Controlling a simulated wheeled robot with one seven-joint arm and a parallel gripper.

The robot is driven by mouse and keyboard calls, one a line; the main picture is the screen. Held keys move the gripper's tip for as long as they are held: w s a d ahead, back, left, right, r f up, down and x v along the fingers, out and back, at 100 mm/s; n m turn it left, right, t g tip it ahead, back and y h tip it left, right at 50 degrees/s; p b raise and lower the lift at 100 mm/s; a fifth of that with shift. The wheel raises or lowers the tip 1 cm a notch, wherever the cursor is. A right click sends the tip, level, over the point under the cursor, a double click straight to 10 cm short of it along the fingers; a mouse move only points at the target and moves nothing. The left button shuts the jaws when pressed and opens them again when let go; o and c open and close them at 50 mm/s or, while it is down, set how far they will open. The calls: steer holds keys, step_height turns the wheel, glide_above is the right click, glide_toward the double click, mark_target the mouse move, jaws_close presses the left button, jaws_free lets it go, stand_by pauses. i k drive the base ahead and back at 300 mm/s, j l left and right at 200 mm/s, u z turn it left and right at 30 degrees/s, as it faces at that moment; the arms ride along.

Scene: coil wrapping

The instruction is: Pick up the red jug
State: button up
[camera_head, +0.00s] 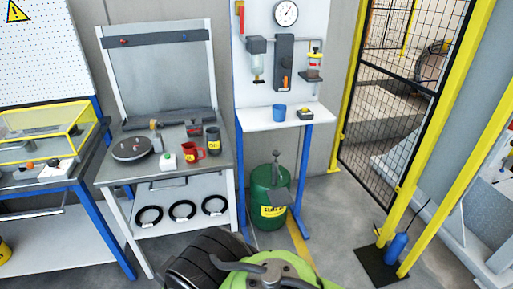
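The red jug (188,151) stands upright on the grey bench (118,172) at the left, near its front right part. It has a yellow label, and its handle appears on the right. A dark grey can (213,141), also with a yellow label, stands just right of it and behind. A white box with a green button (168,162) sits close to its left. I cannot make out my gripper in this view, and nothing is seen holding the jug.
A black round plate (132,148) lies on the bench's left. Black rings (182,210) lie on its lower shelf. A white shelf (256,120) with a blue cup (279,112) stands right, above a green drum (262,218). A yellow-framed mesh fence (388,110) bounds the right.

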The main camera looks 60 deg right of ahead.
mark_target(195, 153)
steer(key=z, duration=1.25)
steer(key=i+l+u, duration=0.15)
steer(key=i+u, duration=0.25)
steer(key=i+l+u, duration=0.2)
steer(key=u, duration=0.15)
steer(key=i+l+u, duration=0.6)
steer(key=l+u, duration=0.15)
